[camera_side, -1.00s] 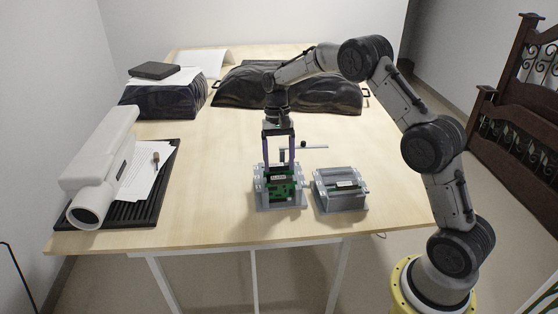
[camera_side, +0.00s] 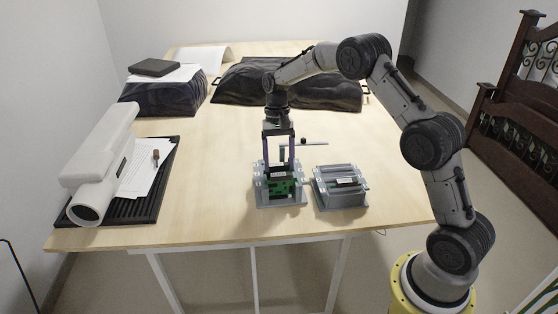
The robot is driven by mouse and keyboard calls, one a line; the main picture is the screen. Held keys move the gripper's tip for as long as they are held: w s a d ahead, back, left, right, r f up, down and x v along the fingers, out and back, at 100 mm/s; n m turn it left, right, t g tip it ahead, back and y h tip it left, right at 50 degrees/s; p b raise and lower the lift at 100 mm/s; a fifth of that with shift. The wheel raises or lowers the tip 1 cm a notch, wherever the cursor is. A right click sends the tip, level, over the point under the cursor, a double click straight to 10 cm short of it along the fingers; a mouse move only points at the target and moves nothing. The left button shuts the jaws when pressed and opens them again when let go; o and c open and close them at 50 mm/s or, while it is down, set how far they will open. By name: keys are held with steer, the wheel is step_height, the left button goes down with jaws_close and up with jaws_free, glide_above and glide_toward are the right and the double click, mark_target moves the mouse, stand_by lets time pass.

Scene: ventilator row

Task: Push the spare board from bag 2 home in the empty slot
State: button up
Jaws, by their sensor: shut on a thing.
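A green circuit board (camera_side: 281,188) with a pale label on its top edge stands upright in a grey slotted rack (camera_side: 262,200) near the front of the table. My gripper (camera_side: 279,170) points straight down over this rack, its two fingers at the board's upper edge, and is shut on the board. The board's lower part is down inside the rack; I cannot tell whether it is fully seated. A second grey rack (camera_side: 341,199) with a labelled board edge (camera_side: 346,182) stands just to the right. The slots behind the held board are hidden.
A white cylindrical device (camera_side: 98,165), papers (camera_side: 146,168) and a brown-handled tool (camera_side: 156,157) lie on a black ribbed tray (camera_side: 138,220) at left. Dark bags (camera_side: 320,92) lie at the back, with a dark book (camera_side: 155,67) on the left one. The table's middle is clear.

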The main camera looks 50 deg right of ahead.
steer(key=o, duration=1.3)
steer(key=shift+r, duration=3.55)
